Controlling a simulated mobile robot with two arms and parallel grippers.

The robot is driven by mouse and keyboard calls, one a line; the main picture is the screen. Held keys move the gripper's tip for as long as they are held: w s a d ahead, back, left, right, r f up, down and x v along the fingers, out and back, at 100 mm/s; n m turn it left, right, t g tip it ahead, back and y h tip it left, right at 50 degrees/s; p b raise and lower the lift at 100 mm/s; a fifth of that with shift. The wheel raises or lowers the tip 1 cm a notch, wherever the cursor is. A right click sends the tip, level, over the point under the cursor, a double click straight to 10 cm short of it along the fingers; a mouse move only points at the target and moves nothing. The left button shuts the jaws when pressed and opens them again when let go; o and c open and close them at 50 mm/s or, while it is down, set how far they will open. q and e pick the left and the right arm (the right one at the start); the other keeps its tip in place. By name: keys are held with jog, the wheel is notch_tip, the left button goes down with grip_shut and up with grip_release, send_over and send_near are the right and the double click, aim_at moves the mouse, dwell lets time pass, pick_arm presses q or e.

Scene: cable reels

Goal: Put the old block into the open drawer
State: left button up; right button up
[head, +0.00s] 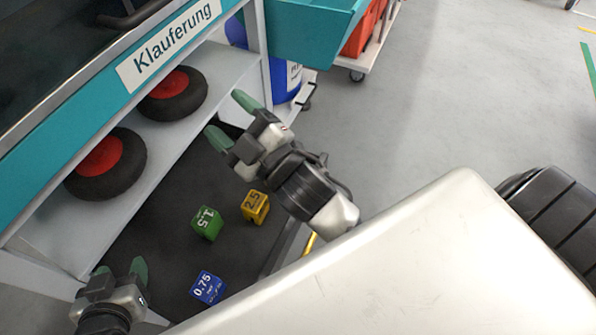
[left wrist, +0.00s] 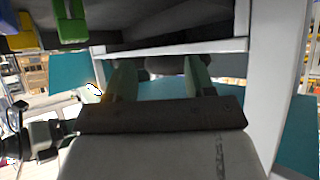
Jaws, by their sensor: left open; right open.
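Three blocks stand on a dark surface in the head view: a green block (head: 207,223) marked 1.5, a yellow block (head: 255,207) marked 2.5 and a blue block (head: 208,287) marked 0.75. I cannot tell which is the old block. In the left wrist view, the green block (left wrist: 70,22) and yellow block (left wrist: 18,32) show at the top left. My left gripper (head: 120,272) is open and empty, left of the blue block. It also shows in the left wrist view (left wrist: 158,78). My right gripper (head: 224,118) is open and empty, beyond the blocks. I cannot clearly identify the open drawer.
Two black wheels with red hubs (head: 101,155) lie on a pale shelf (head: 215,75) under the teal "Klauferung" panel (head: 125,75). A teal box-like part (head: 310,40) juts out at the top, near a blue container (head: 284,82). Grey floor (head: 440,90) is clear at right.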

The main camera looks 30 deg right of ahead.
jog(key=s+d+f+m+g+h, duration=0.1)
jog(key=s+d+f+m+g, duration=0.1)
jog(key=f, duration=0.3)
jog(key=s+d+f+m+g+h, duration=0.2)
jog(key=s+f+m+g, duration=0.2)
jog(key=f, duration=0.1)
jog(key=s+d+f+m+g+h, duration=0.1)
jog(key=s+d+f+m+g, duration=0.1)
jog(key=d+f+m+g, duration=0.1)
jog(key=shift+s+d+f+m+h, duration=0.1)
jog(key=shift+s+f+m+h, duration=0.15)
jog(key=shift+f, duration=0.25)
jog(key=shift+s+f+m+h, duration=0.15)
jog(key=shift+f+m, duration=0.1)
jog(key=shift+f, duration=0.25)
